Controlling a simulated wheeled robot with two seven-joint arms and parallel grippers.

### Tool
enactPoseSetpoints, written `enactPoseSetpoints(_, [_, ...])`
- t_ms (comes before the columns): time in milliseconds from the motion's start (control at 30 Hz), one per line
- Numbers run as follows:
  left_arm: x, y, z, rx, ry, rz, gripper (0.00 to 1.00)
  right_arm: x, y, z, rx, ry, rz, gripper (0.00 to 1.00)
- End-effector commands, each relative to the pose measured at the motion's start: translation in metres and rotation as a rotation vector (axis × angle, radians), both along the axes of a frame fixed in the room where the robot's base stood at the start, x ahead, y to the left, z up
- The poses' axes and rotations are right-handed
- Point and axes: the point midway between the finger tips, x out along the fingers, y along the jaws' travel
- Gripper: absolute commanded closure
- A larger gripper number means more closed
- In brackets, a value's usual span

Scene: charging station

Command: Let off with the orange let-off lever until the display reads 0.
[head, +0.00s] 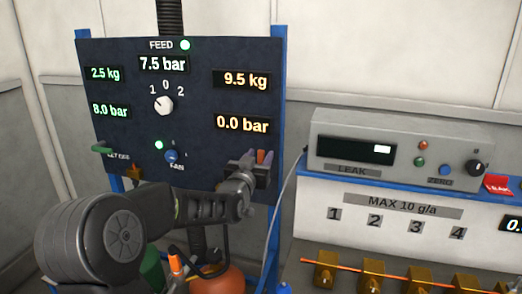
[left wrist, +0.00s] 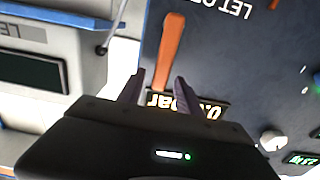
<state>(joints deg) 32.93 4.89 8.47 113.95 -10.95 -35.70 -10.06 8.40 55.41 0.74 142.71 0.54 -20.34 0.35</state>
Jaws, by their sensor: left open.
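The orange let-off lever (head: 268,158) is at the right edge of the dark panel (head: 215,110), mostly hidden by my gripper. It shows clearly in the left wrist view (left wrist: 169,50), with its near end in the gap between my fingers. My left gripper (head: 260,160) is open around that end; it also shows in the left wrist view (left wrist: 160,82). Contact cannot be told. The orange display above it (head: 242,124) reads 0.0 bar; in the left wrist view the display (left wrist: 205,106) is upside down and partly covered. My right gripper is not in view.
A green lever (head: 102,149) is on the panel's left, by a partly hidden LET OFF label. A grey leak tester (head: 340,150) stands right, above several brass fittings (head: 370,276).

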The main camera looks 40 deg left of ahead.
Motion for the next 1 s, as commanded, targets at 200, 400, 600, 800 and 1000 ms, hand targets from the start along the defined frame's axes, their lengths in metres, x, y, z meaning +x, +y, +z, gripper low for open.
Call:
enactPoseSetpoints(200, [0.016,0.005,0.001,0.000,-0.001,0.000,0.58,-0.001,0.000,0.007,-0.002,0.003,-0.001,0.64])
enactPoseSetpoints(400, [0.017,0.006,0.000,0.001,-0.001,0.000,0.58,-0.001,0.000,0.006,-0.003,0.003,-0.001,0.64])
enactPoseSetpoints(600, [0.017,0.006,0.000,0.000,-0.001,0.000,0.70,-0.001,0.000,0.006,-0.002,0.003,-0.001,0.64])
enactPoseSetpoints(800, [0.016,0.006,0.000,0.000,-0.001,0.000,0.87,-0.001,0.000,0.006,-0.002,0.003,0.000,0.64])
enactPoseSetpoints(1000, [0.016,0.006,0.000,0.000,-0.001,0.000,1.00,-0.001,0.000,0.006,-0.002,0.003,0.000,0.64])
